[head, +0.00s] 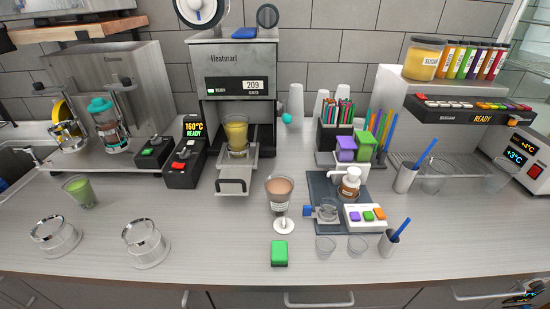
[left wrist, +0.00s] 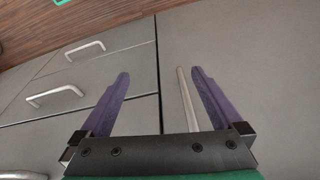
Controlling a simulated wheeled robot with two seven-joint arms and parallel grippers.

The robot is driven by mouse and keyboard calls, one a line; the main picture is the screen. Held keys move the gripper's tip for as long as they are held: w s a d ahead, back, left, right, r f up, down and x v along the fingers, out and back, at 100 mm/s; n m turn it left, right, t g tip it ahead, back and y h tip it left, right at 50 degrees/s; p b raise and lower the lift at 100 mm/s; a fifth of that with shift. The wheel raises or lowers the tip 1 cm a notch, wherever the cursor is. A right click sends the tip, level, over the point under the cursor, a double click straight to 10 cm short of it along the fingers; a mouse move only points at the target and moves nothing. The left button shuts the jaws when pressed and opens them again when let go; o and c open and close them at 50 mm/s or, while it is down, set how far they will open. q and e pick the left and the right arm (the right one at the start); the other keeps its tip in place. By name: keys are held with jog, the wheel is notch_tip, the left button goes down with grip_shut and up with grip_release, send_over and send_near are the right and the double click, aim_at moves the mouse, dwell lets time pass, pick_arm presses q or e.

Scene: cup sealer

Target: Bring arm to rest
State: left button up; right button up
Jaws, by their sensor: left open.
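My left gripper (left wrist: 158,105) shows in the left wrist view. Its two dark purple fingers are spread wide apart with nothing held between them. Behind the fingers are grey cabinet fronts, and a long metal bar handle (left wrist: 188,98) appears between them, close to the right finger. Whether it touches the finger I cannot tell. The left gripper is not in the head view. My right gripper is not clearly seen in any view; only a small dark piece shows at the bottom right corner of the head view.
The counter (head: 200,262) holds a cup sealer (head: 238,90) with a yellow cup (head: 236,132), a brown drink cup (head: 279,190), a green block (head: 279,253) and a green cup (head: 79,190). Cabinet handles (left wrist: 55,94) stick out below.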

pick_arm(q)
jog(key=s+f+b, duration=0.2)
jog(key=s+f, duration=0.2)
jog(key=f, duration=1)
jog(key=s+a+f+g+b, duration=0.1)
jog(key=s+a+f+b, duration=0.2)
jog(key=s+f, duration=1.2)
jog(key=shift+s+f+g+b, duration=0.3)
jog(key=shift+s+g+b, duration=0.1)
jog(key=shift+b, duration=0.15)
jog(key=shift+a, duration=0.1)
jog(key=shift+c, duration=0.3)
